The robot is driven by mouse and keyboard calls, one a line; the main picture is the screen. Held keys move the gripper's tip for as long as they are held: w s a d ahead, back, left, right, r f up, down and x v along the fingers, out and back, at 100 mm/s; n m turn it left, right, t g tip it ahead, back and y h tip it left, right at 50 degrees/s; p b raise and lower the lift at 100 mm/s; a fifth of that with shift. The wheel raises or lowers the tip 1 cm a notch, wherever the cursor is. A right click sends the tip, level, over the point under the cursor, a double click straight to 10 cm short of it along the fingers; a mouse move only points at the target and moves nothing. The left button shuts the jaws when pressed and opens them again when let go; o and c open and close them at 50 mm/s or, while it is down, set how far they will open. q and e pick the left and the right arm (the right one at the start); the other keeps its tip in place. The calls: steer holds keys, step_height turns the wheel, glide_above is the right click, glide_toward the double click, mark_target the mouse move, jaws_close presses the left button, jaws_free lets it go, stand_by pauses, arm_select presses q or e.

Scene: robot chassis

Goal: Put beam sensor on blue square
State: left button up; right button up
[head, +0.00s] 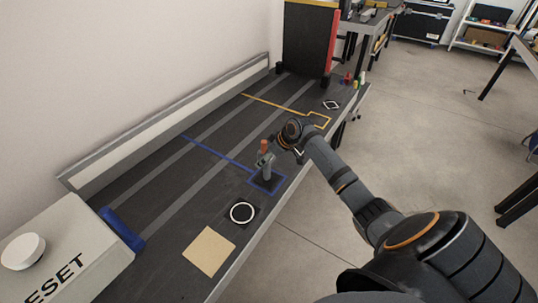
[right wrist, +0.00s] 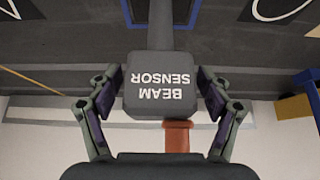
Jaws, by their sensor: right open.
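The beam sensor (head: 267,172) stands upright on a dark base within the blue square (head: 281,187) outlined on the black table. It has a grey post and an orange top. In the right wrist view, the beam sensor (right wrist: 160,90) shows as a dark block with upside-down white lettering and an orange cylinder below it. My right gripper (head: 266,158) is open around the upper part of the sensor. In the wrist view its fingers lie on both sides of the block; contact is hard to tell. My left gripper is not in view.
A white circle marker (head: 242,213) and a tan square (head: 209,251) lie nearer on the table. A yellow outlined square (head: 319,119) lies farther back. A grey RESET box (head: 70,255) is at the left. A dark upright panel (head: 307,40) stands at the far end.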

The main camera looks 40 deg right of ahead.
steer(key=p+v, duration=0.1)
steer(key=v, duration=1.1)
steer(key=shift+p, duration=0.35)
steer(key=shift+w, duration=0.1)
